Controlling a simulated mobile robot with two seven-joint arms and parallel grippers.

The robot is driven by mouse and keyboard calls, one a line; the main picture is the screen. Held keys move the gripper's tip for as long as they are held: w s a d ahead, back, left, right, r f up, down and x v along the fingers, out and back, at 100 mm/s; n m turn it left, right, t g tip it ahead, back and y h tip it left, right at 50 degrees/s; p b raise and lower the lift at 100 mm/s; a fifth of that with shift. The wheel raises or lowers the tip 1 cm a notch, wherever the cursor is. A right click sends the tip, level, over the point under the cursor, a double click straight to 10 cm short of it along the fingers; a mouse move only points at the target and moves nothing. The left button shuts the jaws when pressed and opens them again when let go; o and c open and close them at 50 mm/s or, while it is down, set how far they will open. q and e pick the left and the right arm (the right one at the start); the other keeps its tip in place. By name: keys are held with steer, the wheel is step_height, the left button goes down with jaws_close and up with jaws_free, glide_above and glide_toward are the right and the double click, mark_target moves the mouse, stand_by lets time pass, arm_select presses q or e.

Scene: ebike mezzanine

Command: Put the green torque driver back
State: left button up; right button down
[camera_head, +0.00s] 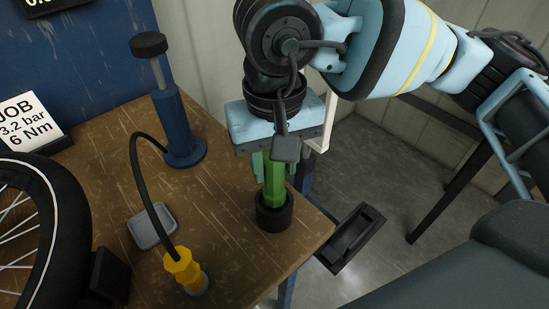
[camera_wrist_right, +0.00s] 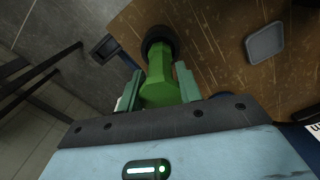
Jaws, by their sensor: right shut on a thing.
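The green torque driver (camera_head: 275,185) stands upright with its lower end at a black round holder (camera_head: 273,213) near the right corner of the wooden bench. My right gripper (camera_head: 274,165) comes from above and is shut on the driver's green handle. In the right wrist view the driver (camera_wrist_right: 156,80) sits between the two fingers (camera_wrist_right: 157,92), and its far end meets the black holder (camera_wrist_right: 158,40). I cannot tell how deep the driver sits in the holder. My left gripper is not in view.
A yellow tool (camera_head: 184,270) with a black hose stands at the bench front. A grey dish (camera_head: 152,226) and a blue pump (camera_head: 180,130) are left of the driver. A wheel (camera_head: 35,235) fills the left. A dark tray (camera_head: 351,238) is beyond the bench edge.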

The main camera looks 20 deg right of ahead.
steer(key=shift+f+b, duration=0.3)
steer(key=shift+f, duration=0.1)
steer(key=c, duration=0.9)
jaws_free()
steer(key=shift+r, duration=0.1)
steer(key=shift+c, duration=0.2)
steer(key=shift+r, duration=0.1)
step_height(320, 180, up, 12)
steer(key=shift+r+p, duration=0.25)
steer(key=shift+p, duration=0.15)
